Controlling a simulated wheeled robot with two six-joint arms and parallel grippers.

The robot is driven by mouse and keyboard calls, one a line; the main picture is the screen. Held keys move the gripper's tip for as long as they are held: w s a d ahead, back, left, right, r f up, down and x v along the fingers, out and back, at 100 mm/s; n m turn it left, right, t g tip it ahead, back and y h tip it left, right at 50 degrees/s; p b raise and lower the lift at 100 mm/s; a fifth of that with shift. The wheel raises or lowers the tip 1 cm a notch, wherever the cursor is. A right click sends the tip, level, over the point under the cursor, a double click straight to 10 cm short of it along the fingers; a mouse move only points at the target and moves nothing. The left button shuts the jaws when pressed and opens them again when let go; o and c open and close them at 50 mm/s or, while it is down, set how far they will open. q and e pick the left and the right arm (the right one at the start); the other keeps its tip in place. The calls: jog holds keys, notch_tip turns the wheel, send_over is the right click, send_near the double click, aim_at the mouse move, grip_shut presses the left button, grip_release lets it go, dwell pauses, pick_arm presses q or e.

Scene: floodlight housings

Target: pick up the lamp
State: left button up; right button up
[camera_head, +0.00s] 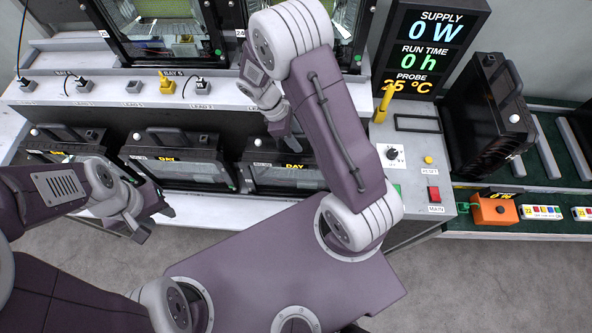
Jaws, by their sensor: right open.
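Several black floodlight housings could be the lamp; I cannot tell which one is meant. One stands tilted on the right-hand bench (488,110). Three sit in a row on the low front shelf: a left one (62,140), a middle one (178,155) and a right one (285,178), with yellow DAY labels. My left gripper (157,222) is open and empty in front of the middle housing, with its fingers apart. My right gripper (284,135) is open above the right housing, partly hidden by my own arm. Neither gripper visibly holds anything.
Two lit bays (165,30) stand at the back. A row of plugs and leads (165,82) runs along the grey ledge. A display (428,45) reads 0 W and 0 h. A red switch (433,194) and orange box (493,210) are at right.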

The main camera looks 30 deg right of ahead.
grip_shut()
dwell(1.2)
